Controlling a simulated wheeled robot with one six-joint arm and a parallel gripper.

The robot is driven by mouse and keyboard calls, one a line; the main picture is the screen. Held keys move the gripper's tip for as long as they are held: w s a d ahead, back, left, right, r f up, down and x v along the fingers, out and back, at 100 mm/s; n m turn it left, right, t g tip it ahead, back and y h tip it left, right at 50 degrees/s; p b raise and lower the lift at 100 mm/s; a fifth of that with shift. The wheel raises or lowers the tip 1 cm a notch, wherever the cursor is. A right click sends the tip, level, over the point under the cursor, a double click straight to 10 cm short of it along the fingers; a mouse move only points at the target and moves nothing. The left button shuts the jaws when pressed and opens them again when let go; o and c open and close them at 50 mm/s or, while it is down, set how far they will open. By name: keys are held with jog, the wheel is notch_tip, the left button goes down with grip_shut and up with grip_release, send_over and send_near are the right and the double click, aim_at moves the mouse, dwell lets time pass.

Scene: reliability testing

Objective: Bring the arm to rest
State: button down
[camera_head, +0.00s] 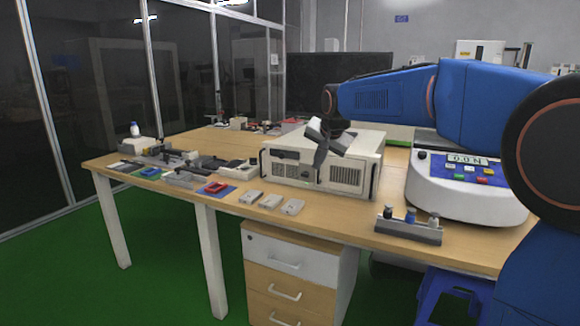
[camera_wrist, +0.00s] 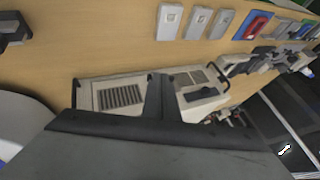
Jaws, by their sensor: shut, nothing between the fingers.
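My blue arm reaches in from the right side of the head view, above the wooden table. My gripper (camera_head: 320,160) hangs in front of the upper front of a beige computer case (camera_head: 370,158). It is shut and holds nothing. In the wrist view, the gripper (camera_wrist: 157,82) points at the case front (camera_wrist: 122,97), with the fingers together. I cannot tell from these views how wide the gap between gripper and case is. Part of the case front is hidden behind the gripper.
A white tester with a display (camera_head: 466,185) stands on the right. A rack with small bottles (camera_head: 408,228) sits near the front edge. A monitor (camera_head: 335,72) is behind. A drawer cabinet (camera_head: 285,270) stands below.

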jog(key=s+d+f+n, duration=0.15)
jog(key=s+d, duration=0.35)
jog(key=s, duration=0.8)
jog(key=s+d+f+n, duration=0.1)
jog(key=s+f, duration=0.4)
jog(key=s, duration=0.6)
jog(key=s+d+f+n+g, duration=0.1)
jog(key=s+d+f, duration=0.3)
jog(key=s, duration=0.7)
jog(key=s+d+f+n+g+h, duration=0.1)
jog(key=s+d+f+n, duration=0.2)
jog(key=s+f, duration=0.4)
jog(key=s, duration=0.4)
jog(key=shift+s+f, duration=0.25)
jog(key=shift+f, duration=0.15)
jog(key=c, duration=2.5)
grip_release()
